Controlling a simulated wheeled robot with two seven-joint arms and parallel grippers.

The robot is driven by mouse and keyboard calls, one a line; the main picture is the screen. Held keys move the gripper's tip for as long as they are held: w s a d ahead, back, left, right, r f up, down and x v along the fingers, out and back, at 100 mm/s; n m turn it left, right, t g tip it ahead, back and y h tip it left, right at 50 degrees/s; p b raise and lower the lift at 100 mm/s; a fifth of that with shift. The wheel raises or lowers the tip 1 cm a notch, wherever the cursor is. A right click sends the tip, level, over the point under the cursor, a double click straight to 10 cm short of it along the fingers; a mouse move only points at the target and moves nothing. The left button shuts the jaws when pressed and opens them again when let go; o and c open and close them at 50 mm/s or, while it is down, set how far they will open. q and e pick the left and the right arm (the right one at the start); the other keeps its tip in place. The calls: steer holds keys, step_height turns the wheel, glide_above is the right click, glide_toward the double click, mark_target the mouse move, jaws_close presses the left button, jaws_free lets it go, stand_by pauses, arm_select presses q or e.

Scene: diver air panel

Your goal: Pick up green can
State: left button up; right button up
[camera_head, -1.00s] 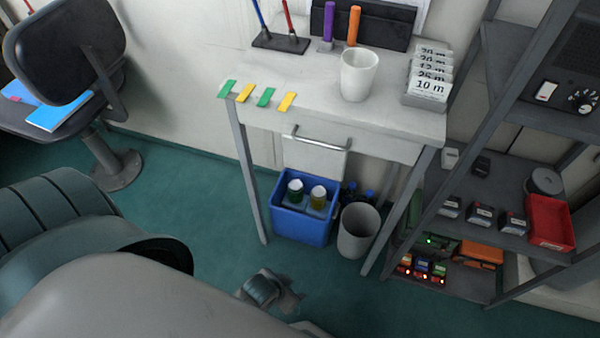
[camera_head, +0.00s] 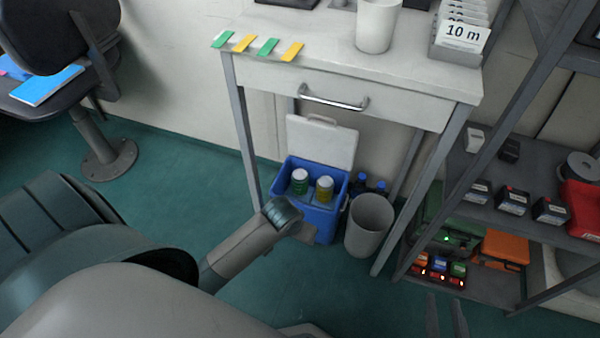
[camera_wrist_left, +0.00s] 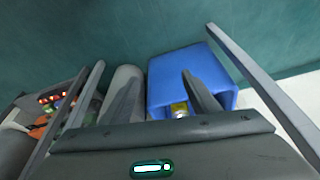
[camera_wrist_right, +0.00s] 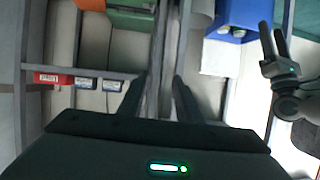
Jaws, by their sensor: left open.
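The green can (camera_head: 300,182) stands upright in a blue cooler box (camera_head: 311,222) under the table, left of a yellow can (camera_head: 324,189). Both cans have pale tops. My left gripper (camera_wrist_left: 162,73) is open and empty at the cooler; its wrist covers part of the cooler's front in the head view. In the left wrist view one finger overlaps the cooler, the yellow can (camera_wrist_left: 180,109) shows below it, and I cannot make out the green can. My right gripper (camera_head: 444,298) is open and empty in front of the shelf; its fingers also show in the right wrist view (camera_wrist_right: 160,76).
The cooler's white lid (camera_head: 322,140) stands open behind it. A grey bin (camera_head: 370,228) is close on the right, with blue-capped bottles (camera_head: 370,186) behind. Table legs flank them, and the table (camera_head: 420,75) is overhead. A shelf rack (camera_head: 465,285) stands right.

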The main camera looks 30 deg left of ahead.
arm_select(q)
steer(key=w+a+n, duration=0.2)
steer(key=w+a, duration=0.4)
steer(key=w, duration=0.3)
steer(key=w+a+r+n+y, duration=0.1)
steer(key=w+a+n, duration=0.1)
steer(key=w+a, duration=0.5)
steer(key=shift+w+r+n+y, duration=0.15)
steer(key=shift+w+n+y, duration=0.15)
steer(key=shift+w, duration=0.9)
arm_select(e)
steer(key=s+a+r+t+y, duration=0.2)
steer(key=r+t, duration=0.2)
steer(key=r, duration=0.5)
steer(key=s+a+r+t+y, duration=0.2)
steer(key=r+t, duration=0.2)
steer(key=r, duration=0.5)
steer(key=shift+a+t, duration=0.25)
steer(key=shift+t, duration=0.15)
